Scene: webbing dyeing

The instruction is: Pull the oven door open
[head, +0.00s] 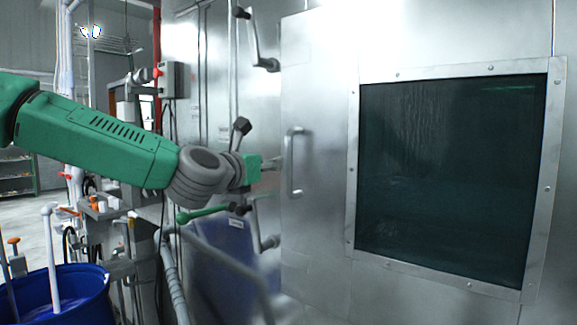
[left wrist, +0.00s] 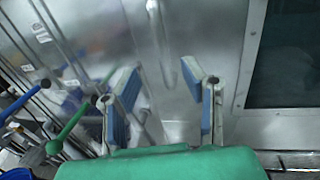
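The oven door (head: 320,110) is a steel panel with a large dark window (head: 450,180) in a riveted frame. It looks closed. Its upright D-shaped handle (head: 294,162) is left of the window. My left gripper (head: 272,163) points at the handle from its left, with fingertips close to it. In the left wrist view, the blue-padded fingers of my left gripper (left wrist: 165,98) are spread wide with nothing between the pads. Metal bar shapes show beyond the fingertips, and I cannot tell whether any contact exists. My right gripper is in neither view.
Latch levers (head: 262,45) stick out left of the door, above and below the gripper. A green-handled lever (head: 205,213) is below my left arm. A blue barrel (head: 75,295) stands at lower left, and a grey rail (head: 225,262) crosses the lower middle.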

